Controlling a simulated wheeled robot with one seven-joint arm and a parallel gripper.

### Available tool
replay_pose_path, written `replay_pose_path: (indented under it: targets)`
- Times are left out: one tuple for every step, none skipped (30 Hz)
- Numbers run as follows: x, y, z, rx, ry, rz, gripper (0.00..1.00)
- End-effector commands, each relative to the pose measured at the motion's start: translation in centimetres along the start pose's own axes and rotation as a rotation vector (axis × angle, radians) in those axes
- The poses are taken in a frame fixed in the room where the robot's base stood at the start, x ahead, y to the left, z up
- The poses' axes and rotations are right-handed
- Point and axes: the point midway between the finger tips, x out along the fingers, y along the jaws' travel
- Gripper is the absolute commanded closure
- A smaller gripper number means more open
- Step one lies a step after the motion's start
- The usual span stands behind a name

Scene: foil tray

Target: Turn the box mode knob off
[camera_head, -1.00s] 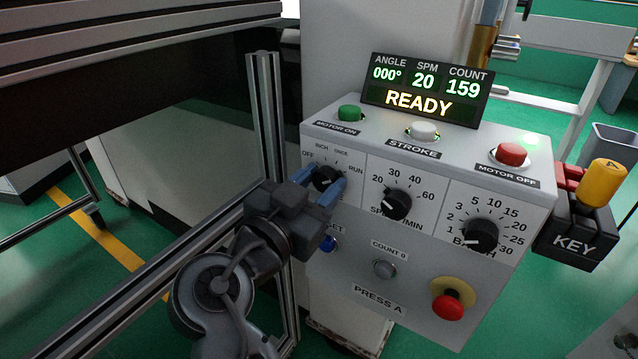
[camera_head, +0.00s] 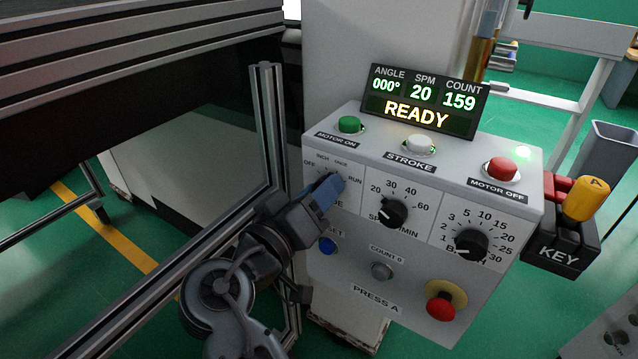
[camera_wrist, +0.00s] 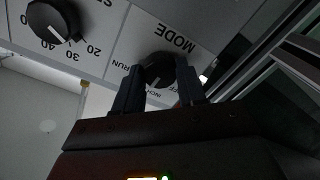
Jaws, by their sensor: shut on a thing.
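The mode knob (camera_wrist: 160,68) is a round black dial with a white pointer line, on the front of the grey control box (camera_head: 345,265). My gripper (camera_head: 328,188) reaches it from the lower left. In the wrist view its two dark fingers (camera_wrist: 160,76) are shut on the knob, one on each side. The pointer faces the INCH and OFF side of the scale there; I cannot tell the exact mark. In the head view the fingers hide most of the knob.
The speed knob (camera_head: 391,212) and batch knob (camera_head: 470,244) sit to the right. A blue button (camera_head: 327,246) is just below my gripper. A metal frame post (camera_head: 270,130) stands close on the left. The display (camera_head: 424,101) reads READY.

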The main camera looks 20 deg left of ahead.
Motion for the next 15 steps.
replay_pose_path:
  targets:
    - [-0.05,0.13,-0.24,-0.047,-0.001,-0.002,0.91]
    - [-0.05,0.13,-0.25,-0.075,-0.002,-0.001,0.91]
    - [-0.04,0.14,-0.26,-0.113,-0.004,-0.001,0.91]
    - [-0.04,0.13,-0.26,-0.142,-0.004,-0.001,0.91]
    - [-0.04,0.12,-0.26,-0.170,-0.005,-0.001,0.91]
    - [-0.04,0.10,-0.25,-0.208,-0.007,-0.001,0.91]
    - [-0.03,0.10,-0.26,-0.237,-0.008,0.000,0.91]
    - [-0.04,0.09,-0.27,-0.265,-0.009,0.000,0.91]
    - [-0.06,0.08,-0.29,-0.303,-0.009,0.000,0.91]
    - [-0.07,0.07,-0.30,-0.331,-0.010,0.000,0.91]
    - [-0.06,0.05,-0.29,-0.360,-0.011,0.000,0.91]
    - [-0.04,0.05,-0.27,-0.399,-0.013,0.001,0.91]
    - [-0.03,0.07,-0.27,-0.427,-0.014,0.001,0.91]
    - [-0.03,0.08,-0.28,-0.454,-0.015,0.002,0.91]
    - [-0.05,0.05,-0.30,-0.493,-0.015,0.002,0.91]
